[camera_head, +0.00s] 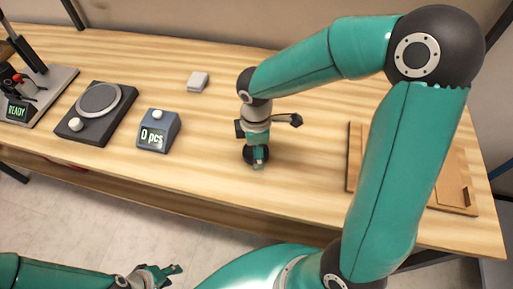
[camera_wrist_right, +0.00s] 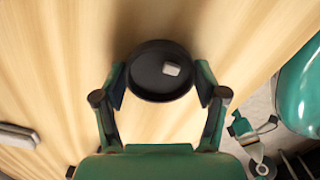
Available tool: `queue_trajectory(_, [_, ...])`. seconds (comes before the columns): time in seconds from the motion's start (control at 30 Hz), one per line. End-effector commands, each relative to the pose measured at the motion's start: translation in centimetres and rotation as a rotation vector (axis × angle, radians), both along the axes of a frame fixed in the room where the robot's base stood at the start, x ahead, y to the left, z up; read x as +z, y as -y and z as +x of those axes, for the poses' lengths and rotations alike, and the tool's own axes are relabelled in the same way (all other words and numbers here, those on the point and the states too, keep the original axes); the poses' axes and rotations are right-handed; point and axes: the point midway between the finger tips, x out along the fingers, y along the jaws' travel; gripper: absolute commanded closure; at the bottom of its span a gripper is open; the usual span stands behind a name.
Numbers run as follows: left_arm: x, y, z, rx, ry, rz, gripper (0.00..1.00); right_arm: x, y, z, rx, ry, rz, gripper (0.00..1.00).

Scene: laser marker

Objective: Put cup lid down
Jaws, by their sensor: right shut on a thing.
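The cup lid, a round black disc with a raised rim and a small pale rectangle on it, is between the fingers of my right gripper in the right wrist view (camera_wrist_right: 160,71). My right gripper (camera_wrist_right: 161,88) is shut on its rim from both sides. In the head view my right gripper (camera_head: 257,160) points down over the middle of the table, with the dark lid (camera_head: 249,155) partly hidden by it. I cannot tell whether the lid touches the wood. My left gripper (camera_head: 166,272) is open and empty, low in front of the table.
On the wooden table (camera_head: 220,130) stand a counter box reading "0 pcs" (camera_head: 158,131), a dark device with a round plate (camera_head: 98,100), a marker stand (camera_head: 42,90) and a small white block (camera_head: 198,82). A wooden tray (camera_head: 455,190) lies at right. Wood around the lid is mostly clear.

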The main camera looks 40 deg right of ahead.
Motion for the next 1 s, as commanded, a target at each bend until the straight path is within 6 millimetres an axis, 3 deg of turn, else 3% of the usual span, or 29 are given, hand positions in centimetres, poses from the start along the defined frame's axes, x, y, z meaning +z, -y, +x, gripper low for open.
queue_trajectory(0.13, [-0.3, 0.0, 0.0, 0.000, 0.000, 0.000, 0.60, -0.4, 0.0, 0.0, 0.000, 0.000, 0.000, 0.54])
queue_trajectory(0.17, [-0.2, 0.0, 0.0, 0.000, 0.000, 0.000, 0.60, -0.2, 0.0, 0.0, 0.000, 0.000, 0.000, 0.24])
queue_trajectory(0.3, [-0.2, 0.0, 0.0, 0.000, 0.000, 0.000, 0.60, -0.2, 0.0, 0.0, 0.000, 0.000, 0.000, 0.03])
queue_trajectory(0.73, [0.1, 0.0, 0.0, 0.000, 0.000, 0.000, 0.60, 0.4, 0.0, 0.0, -0.001, 0.001, 0.000, 0.03])
queue_trajectory(1.0, [0.8, 0.0, 0.0, 0.000, 0.000, 0.000, 0.60, 4.6, 0.0, 0.1, -0.002, 0.007, 0.000, 0.03])
